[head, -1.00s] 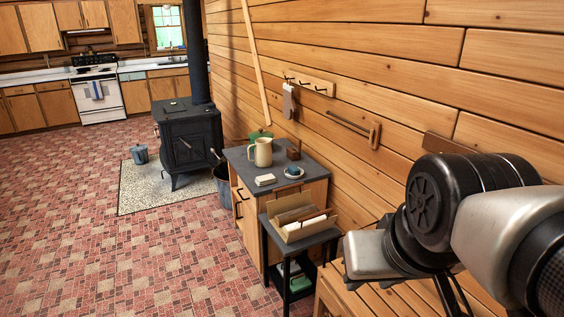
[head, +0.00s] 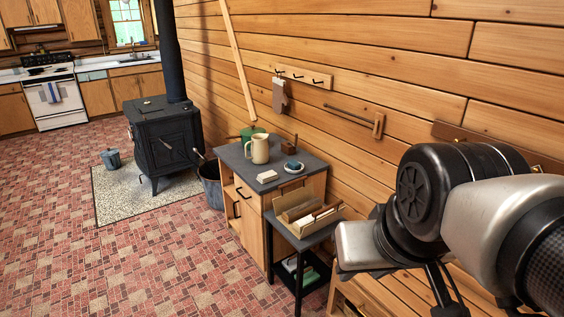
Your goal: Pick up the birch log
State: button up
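No log that I can clearly identify as birch shows. An open cardboard box (head: 326,216) on a small black side table (head: 309,238) holds several pale and brown pieces, too small to tell what they are. The end of my arm fills the right side of the head view. Thin dark parts that look like my gripper (head: 447,292) point down below the silver block, over a slatted wooden surface. I cannot make out its fingertips or anything between them.
A grey-topped cabinet (head: 314,166) carries a cream mug (head: 257,149), a pale block (head: 267,177), a small dish (head: 294,168) and a green pot (head: 251,132). A black stove (head: 166,140) and a dark bucket (head: 211,184) stand beyond. A slatted wooden bench (head: 390,290) is below my arm.

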aim_at(298, 226)
jog(key=i+j+z, duration=0.15)
jog(key=j, duration=0.2)
jog(key=j+z, duration=0.15)
jog(key=j, duration=0.2)
jog(key=i+j+z, duration=0.15)
jog(key=j, duration=0.25)
jog(key=i+j+z, duration=0.15)
jog(key=j, duration=0.2)
jog(key=i+j+z, duration=0.15)
jog(key=j, duration=0.2)
jog(key=i+j+z, duration=0.15)
jog(key=j, duration=0.2)
jog(key=i+j+z, duration=0.25)
jog(key=i+j, duration=0.15)
jog(key=i+j+z, duration=0.25)
jog(key=i+j, duration=0.15)
jog(key=j, duration=0.25)
jog(key=i+j+z, duration=0.15)
jog(key=i+j, duration=0.35)
jog(key=j, duration=0.15)
